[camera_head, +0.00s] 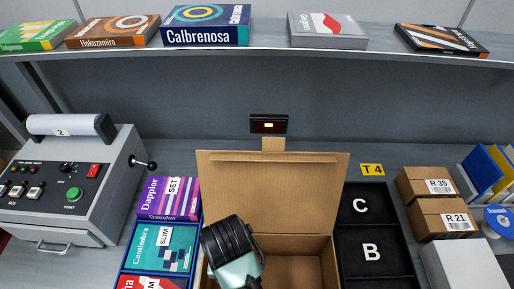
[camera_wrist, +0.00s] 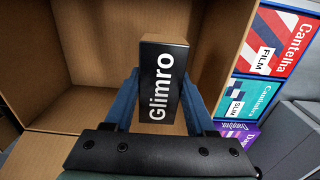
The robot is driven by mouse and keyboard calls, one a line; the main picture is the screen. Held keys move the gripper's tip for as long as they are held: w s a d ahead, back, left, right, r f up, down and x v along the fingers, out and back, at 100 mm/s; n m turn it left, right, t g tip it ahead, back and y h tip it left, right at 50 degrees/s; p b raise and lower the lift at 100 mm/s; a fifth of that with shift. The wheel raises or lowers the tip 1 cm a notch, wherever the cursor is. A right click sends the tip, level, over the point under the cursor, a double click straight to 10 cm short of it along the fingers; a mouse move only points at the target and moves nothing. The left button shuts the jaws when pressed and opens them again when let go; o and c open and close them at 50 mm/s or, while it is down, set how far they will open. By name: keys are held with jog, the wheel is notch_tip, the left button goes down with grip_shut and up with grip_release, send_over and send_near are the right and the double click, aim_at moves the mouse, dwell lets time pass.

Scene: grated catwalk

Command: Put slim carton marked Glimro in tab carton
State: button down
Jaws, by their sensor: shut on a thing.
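The slim carton marked Glimro (camera_wrist: 163,84) is black with white lettering. In the wrist view it stands between the two blue fingers of my gripper (camera_wrist: 161,86), which is shut on it. The tab carton (camera_head: 275,190) is brown, with its lid up and a tab at the lid's top edge. Its inner walls (camera_wrist: 95,52) show around the Glimro carton in the wrist view. My gripper is over or inside its opening; I cannot tell whether the Glimro carton touches the floor. My arm hides the Glimro carton in the head view.
Left of the tab carton are the Dappior SET box (camera_head: 168,199), the Cantimbra SLIM box (camera_head: 160,248) and the red Cantelha FILM box (camera_wrist: 272,45). A black tray (camera_head: 376,238) with compartments C and B adjoins its right. A control machine (camera_head: 68,185) stands far left.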

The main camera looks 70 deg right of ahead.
jog(key=shift+s+a+f+b, duration=0.1)
jog(key=shift+s+f+b, duration=0.15)
jog(key=shift+f, duration=0.6)
jog(key=f, duration=0.9)
jog(key=shift+w+f, duration=0.2)
jog(key=shift+f, duration=0.15)
jog(key=shift+f, duration=0.2)
jog(key=shift+c, duration=1.1)
grip_release()
jog(key=shift+r, duration=0.15)
notch_tip(320, 180, up, 12)
jog(key=shift+r+p, duration=0.1)
jog(key=shift+p, duration=0.65)
